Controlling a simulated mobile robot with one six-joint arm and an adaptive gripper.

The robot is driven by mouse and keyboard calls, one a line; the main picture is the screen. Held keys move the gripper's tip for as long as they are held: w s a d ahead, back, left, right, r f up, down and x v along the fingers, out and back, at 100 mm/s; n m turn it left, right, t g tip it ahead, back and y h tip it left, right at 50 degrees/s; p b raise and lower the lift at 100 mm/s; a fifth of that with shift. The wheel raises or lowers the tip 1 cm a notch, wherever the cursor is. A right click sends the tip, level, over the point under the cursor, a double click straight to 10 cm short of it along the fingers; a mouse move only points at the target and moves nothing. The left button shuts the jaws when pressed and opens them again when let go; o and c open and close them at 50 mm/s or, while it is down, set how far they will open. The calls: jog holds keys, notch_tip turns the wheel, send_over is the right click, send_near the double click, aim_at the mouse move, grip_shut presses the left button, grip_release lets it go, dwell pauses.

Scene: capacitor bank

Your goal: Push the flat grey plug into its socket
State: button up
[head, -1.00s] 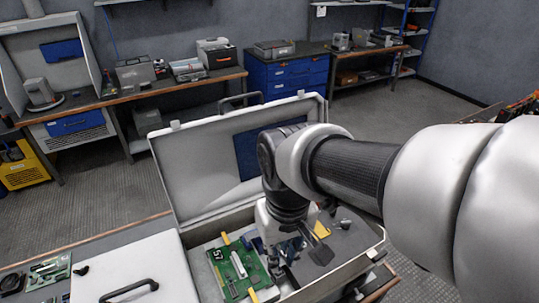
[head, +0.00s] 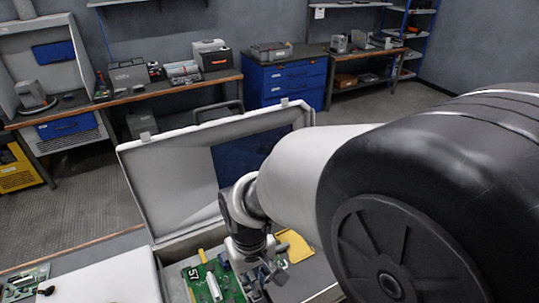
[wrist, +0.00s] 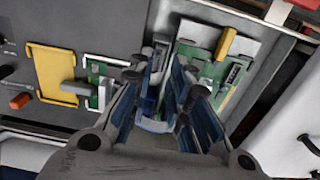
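The green circuit board (head: 200,275), marked 57, lies in the open case with a slim white part (head: 214,287) on it. It also shows in the wrist view (wrist: 215,72), where a dark slotted connector (wrist: 234,73) sits on it; I cannot confirm that this is the socket. My gripper (head: 262,277) is low over the case, just right of the board. In the wrist view, my gripper's (wrist: 168,78) blue-padded fingers stand apart. Small blue and grey shapes show between them; I cannot tell whether any is held. I cannot pick out the flat grey plug surely.
A yellow piece (wrist: 54,76) and a small green board (wrist: 98,72) lie left in the wrist view. The raised case lid (head: 170,180) stands behind my gripper. A yellow clip (head: 202,257) is at the board's edge. Workbenches line the far wall.

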aim_at(254, 289)
notch_tip(254, 289, down, 5)
jog(key=shift+b, duration=0.55)
jog(key=shift+c, duration=0.3)
grip_shut()
